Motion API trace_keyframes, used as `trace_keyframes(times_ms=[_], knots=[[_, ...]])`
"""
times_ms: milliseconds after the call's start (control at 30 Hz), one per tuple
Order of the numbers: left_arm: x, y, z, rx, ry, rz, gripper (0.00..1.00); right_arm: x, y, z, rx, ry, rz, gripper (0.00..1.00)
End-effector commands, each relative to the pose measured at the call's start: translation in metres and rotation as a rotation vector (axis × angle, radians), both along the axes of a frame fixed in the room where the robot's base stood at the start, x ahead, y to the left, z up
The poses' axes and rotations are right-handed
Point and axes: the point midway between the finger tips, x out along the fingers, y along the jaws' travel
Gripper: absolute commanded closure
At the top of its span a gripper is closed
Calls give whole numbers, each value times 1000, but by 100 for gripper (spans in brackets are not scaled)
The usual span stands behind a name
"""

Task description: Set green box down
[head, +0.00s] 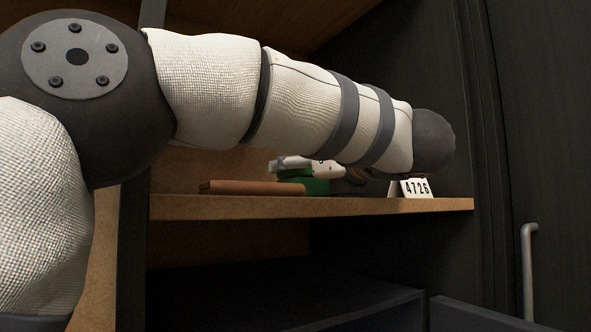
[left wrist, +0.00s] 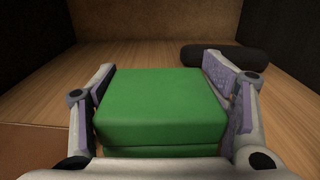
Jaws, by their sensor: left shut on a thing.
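The green box (left wrist: 160,105) sits between the two fingers of my left gripper (left wrist: 162,78) in the left wrist view. My left gripper is shut on it. In the head view the green box (head: 317,187) shows in part under the white gripper (head: 305,167), low over the wooden shelf (head: 330,207). Its underside looks at or very near the shelf board; I cannot tell whether it touches. My left arm covers much of the shelf. My right gripper is in neither view.
A flat brown object (head: 250,188) lies on the shelf left of the box. A dark rounded object (left wrist: 225,56) lies behind the box at the right. Dark cabinet walls (left wrist: 290,35) flank the shelf.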

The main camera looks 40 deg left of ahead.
Motion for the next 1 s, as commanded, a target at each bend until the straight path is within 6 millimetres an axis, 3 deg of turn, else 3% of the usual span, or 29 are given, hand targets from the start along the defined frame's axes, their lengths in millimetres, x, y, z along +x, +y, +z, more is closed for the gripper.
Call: trace_keyframes(times_ms=[267, 300, 400, 767, 1000], knots=[[0, 0, -2, 1, 0, 0, 63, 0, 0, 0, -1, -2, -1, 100], [0, 0, -2, 0, 0, 0, 26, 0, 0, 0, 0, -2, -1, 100], [0, 1, -2, 0, 0, 0, 9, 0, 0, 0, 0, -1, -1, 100], [0, 0, 1, -1, -2, 0, 9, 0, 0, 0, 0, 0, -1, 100], [-24, -54, 2, 1, -2, -2, 9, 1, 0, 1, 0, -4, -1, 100]])
